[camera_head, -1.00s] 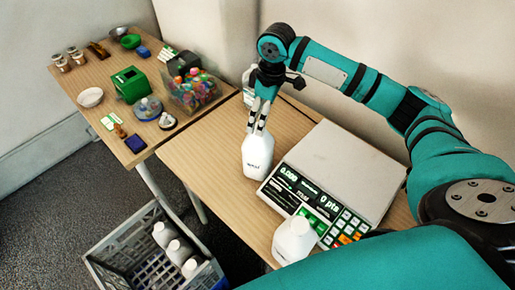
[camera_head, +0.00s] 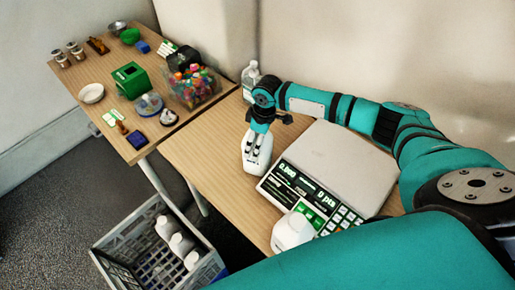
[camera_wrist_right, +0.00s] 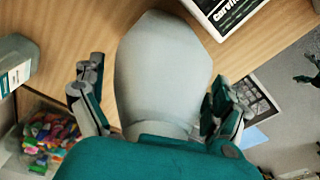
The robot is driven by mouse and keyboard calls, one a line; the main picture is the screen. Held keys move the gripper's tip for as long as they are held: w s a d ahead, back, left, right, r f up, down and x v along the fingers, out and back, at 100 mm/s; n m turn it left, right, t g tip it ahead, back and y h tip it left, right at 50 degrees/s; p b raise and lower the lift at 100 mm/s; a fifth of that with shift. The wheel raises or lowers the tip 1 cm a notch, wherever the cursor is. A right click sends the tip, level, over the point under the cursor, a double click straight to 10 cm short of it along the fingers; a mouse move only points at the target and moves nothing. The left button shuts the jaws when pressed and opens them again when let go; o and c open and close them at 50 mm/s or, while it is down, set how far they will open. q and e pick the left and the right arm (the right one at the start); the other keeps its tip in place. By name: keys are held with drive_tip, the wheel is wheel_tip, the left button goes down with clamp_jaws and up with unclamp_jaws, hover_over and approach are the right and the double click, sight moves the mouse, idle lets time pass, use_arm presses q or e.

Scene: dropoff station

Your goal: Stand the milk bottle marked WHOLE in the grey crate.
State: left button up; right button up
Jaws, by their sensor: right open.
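A white milk bottle (camera_head: 256,165) stands upright on the wooden table, left of the scale; its marking cannot be read now. My right gripper (camera_head: 258,142) is open and low over this bottle. In the right wrist view the bottle (camera_wrist_right: 162,65) lies between the spread fingers of the gripper (camera_wrist_right: 157,100), with gaps on both sides. A second white bottle (camera_head: 291,232) stands at the scale's front edge, its marking out of sight. The grey crate (camera_head: 122,230) is on the floor at lower left, with several white bottles in it. My left gripper is not in view.
The scale (camera_head: 345,160) with its keypad is right of the gripped area. The left table holds a bin of colourful items (camera_head: 193,88), a green box (camera_head: 130,80) and small objects. The table's left front is clear.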

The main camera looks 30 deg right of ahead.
drive_tip(key=c, duration=1)
drive_tip(key=shift+o, duration=0.2)
